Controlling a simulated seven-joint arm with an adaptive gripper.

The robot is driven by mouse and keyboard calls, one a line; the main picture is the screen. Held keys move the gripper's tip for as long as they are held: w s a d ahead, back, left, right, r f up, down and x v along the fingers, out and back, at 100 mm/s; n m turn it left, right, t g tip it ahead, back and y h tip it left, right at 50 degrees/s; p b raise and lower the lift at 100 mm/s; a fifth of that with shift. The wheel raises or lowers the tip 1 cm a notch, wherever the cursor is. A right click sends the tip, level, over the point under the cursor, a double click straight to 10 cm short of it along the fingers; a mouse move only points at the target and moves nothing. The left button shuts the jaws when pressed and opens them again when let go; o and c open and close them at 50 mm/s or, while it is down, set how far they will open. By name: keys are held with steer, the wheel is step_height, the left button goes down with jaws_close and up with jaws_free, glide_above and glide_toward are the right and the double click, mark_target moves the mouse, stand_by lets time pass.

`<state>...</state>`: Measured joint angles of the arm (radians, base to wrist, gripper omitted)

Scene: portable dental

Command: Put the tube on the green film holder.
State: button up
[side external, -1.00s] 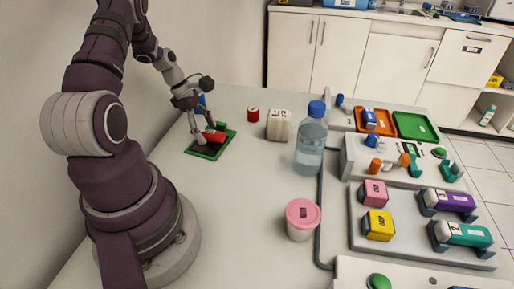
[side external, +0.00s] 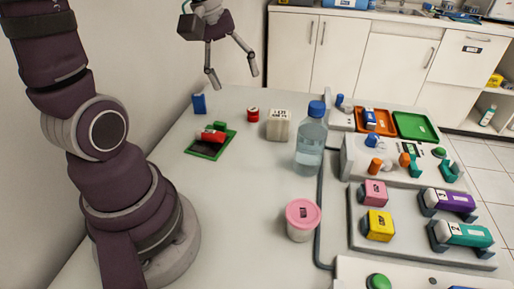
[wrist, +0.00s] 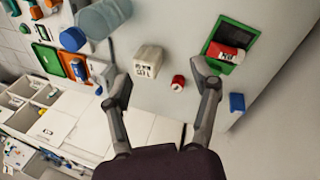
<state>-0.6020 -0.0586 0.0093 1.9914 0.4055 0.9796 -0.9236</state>
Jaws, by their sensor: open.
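The green film holder (side external: 203,151) lies flat on the table, a green frame around a dark panel. A red tube (side external: 211,136) with a white label lies on its side on the holder, towards its back edge. In the wrist view the tube (wrist: 226,53) lies across one end of the green frame (wrist: 232,24). My gripper (side external: 232,76) is open and empty, raised well above the table and apart from the tube. In the wrist view one finger partly overlaps the view near the holder.
A blue block (side external: 199,103), a small red cylinder (side external: 253,115), a white box (side external: 279,126) and a water bottle (side external: 311,140) stand nearby. A pink-lidded jar (side external: 302,220) stands in front. Trays and several coloured items fill the right. The table's left-centre is clear.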

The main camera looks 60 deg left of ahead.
steer(key=s+d+m+t, duration=0.1)
steer(key=s+d+m, duration=0.1)
steer(key=d+m, duration=0.2)
steer(key=s+d+r+m+t, duration=0.1)
steer(key=s+d+m, duration=0.2)
steer(key=m, duration=0.6)
steer(key=shift+s+d+y, duration=0.25)
steer(key=shift+d+y, duration=0.15)
steer(key=shift+d, duration=0.2)
